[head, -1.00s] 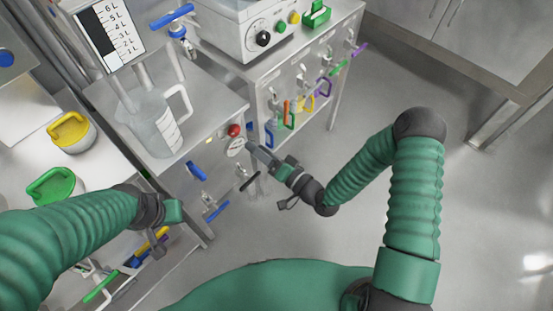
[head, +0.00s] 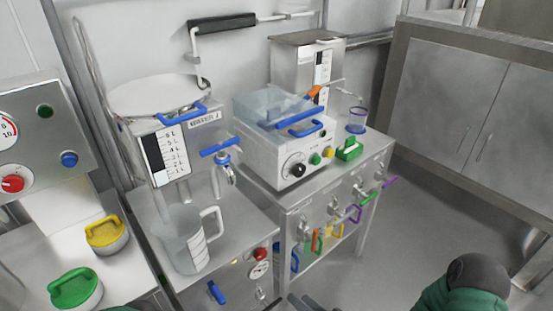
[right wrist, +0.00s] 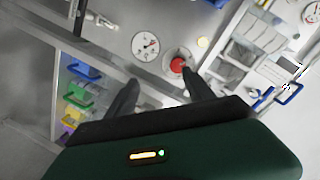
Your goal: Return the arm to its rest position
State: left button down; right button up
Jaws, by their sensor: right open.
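My right arm shows in the head view as a green and dark elbow (head: 470,290) at the lower right edge. The tips of my right gripper (head: 302,301) just show at the bottom edge, in front of the bench with the red button. In the right wrist view the two dark fingers of my right gripper (right wrist: 160,92) stand apart with nothing between them. Beyond them are a red button (right wrist: 177,64) and a round gauge (right wrist: 145,45); I see no contact with either. My left gripper is out of view.
A steel bench carries a clear jug (head: 183,240) under a tank with a blue-handled tap (head: 222,150). Right of it, a cart (head: 300,215) holds a white machine (head: 285,150). Green (head: 75,288) and yellow (head: 107,235) lidded pots stand left. Floor (head: 420,215) right of the cart is clear.

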jog(key=d+f+n+g+h, duration=0.3)
jog(key=d+g+h, duration=0.1)
jog(key=d+h, duration=0.1)
jog(key=s+d+r+g+h, duration=0.3)
jog(key=s+d+r+h, duration=0.1)
jog(key=d+r+h, duration=0.15)
jog(key=s+a+r+g, duration=0.1)
jog(key=s+r+g, duration=0.2)
jog(key=s+r, duration=0.3)
jog(key=w+d+p+v, duration=0.1)
jog(key=w+p+v, duration=0.2)
jog(key=p+v, duration=1.7)
jog(key=shift+r+y+p, duration=0.35)
jog(key=shift+r+p, duration=0.1)
jog(key=shift+p, duration=0.45)
